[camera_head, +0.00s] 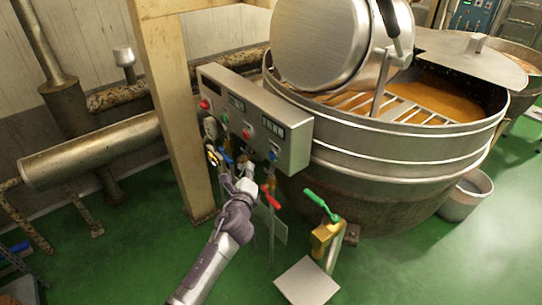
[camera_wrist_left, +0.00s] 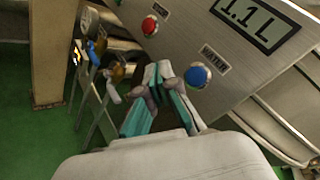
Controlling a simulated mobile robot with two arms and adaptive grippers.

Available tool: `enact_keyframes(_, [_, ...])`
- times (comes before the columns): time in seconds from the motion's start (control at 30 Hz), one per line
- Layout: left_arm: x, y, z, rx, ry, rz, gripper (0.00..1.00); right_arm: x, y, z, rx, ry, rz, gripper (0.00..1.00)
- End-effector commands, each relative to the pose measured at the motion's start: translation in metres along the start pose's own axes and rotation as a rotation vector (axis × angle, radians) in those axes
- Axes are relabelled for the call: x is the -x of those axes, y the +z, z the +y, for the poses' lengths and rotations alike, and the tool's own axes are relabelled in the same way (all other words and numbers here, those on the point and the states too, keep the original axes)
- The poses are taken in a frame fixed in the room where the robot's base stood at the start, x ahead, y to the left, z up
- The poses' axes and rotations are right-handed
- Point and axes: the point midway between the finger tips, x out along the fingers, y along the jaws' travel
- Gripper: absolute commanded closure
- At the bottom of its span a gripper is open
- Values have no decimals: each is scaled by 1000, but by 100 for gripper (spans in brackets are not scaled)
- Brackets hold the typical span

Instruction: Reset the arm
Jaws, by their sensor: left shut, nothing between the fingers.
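My left arm reaches up from the bottom of the head view, and its gripper (camera_head: 243,168) is just below the control box (camera_head: 255,112). In the left wrist view my left gripper (camera_wrist_left: 158,72) is shut and empty, with its fingertips in front of the lower face of the control box, left of a blue button (camera_wrist_left: 198,76). I cannot tell whether the fingers touch the panel. A red button (camera_wrist_left: 149,25) and a display reading 1.1 L (camera_wrist_left: 258,20) are above. My right gripper is in neither view.
A large steel kettle (camera_head: 400,150) with orange-brown content stands right of the box. A beige post (camera_head: 172,100) stands left. A valve with a green handle (camera_head: 320,205), a red handle (camera_head: 270,197) and a bucket (camera_head: 466,195) are low down. Green floor is open at lower left.

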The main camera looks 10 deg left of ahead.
Motion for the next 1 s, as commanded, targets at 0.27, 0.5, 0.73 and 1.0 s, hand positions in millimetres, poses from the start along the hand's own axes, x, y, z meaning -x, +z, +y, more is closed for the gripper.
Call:
enact_keyframes(0.27, [0, -3, 3, 7, 6, 6, 100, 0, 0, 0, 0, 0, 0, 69])
enact_keyframes(0.5, [22, -68, 87, 219, 166, 136, 100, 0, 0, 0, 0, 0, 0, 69])
enact_keyframes(0.73, [97, -162, 218, 602, 485, 251, 100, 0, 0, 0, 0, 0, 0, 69])
enact_keyframes(1.0, [237, -241, 351, 1026, 914, 200, 100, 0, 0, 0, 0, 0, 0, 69])
